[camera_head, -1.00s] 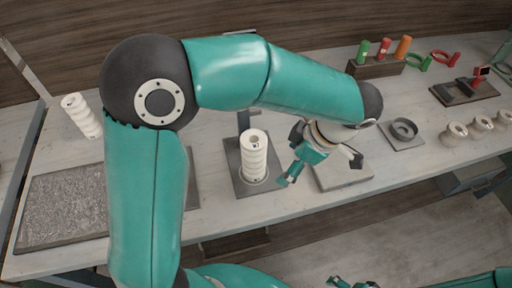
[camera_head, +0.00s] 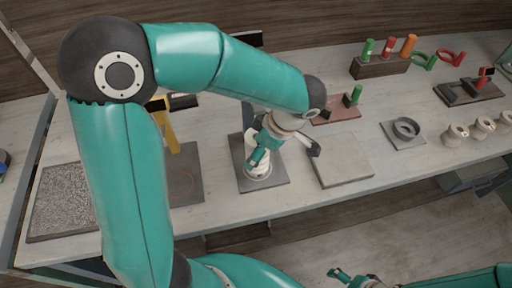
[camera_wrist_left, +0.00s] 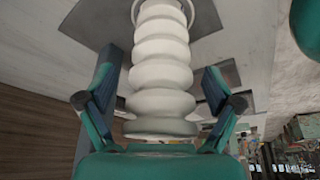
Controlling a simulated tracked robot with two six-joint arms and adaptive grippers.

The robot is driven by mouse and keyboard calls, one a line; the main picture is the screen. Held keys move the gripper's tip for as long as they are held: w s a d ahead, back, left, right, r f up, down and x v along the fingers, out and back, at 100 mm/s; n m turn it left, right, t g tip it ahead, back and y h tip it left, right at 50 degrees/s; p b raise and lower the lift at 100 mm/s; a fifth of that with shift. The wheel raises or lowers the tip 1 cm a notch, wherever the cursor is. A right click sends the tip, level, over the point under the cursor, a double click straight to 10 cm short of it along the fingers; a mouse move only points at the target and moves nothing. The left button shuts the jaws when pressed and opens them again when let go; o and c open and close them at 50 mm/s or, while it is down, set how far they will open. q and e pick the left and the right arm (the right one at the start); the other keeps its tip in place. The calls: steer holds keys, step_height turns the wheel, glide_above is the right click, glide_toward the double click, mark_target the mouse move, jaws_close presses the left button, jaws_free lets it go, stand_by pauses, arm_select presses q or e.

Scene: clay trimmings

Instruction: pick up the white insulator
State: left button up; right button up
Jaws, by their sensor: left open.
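The white insulator (camera_head: 238,152), ribbed and upright, stands on a dark grey square plate (camera_head: 278,178) on the bench. In the head view my left gripper (camera_head: 285,152) is over it and hides much of it. In the left wrist view the insulator (camera_wrist_left: 161,75) rises between the two fingers of my left gripper (camera_wrist_left: 160,88). These fingers are open, with a visible gap on each side of it. My right gripper (camera_head: 352,279) is low at the bottom edge, away from the bench; its jaws are too small to judge.
A pale square slab (camera_head: 341,163) lies just right of the plate. A grey ring on a plate (camera_head: 404,129) and several white spools (camera_head: 456,134) stand further right. A speckled tray (camera_head: 62,203) lies at left. A block with coloured handles (camera_head: 381,65) stands at the back.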

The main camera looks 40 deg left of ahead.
arm_select(q)
jaws_close()
stand_by(0.4)
steer(key=shift+r, duration=0.1)
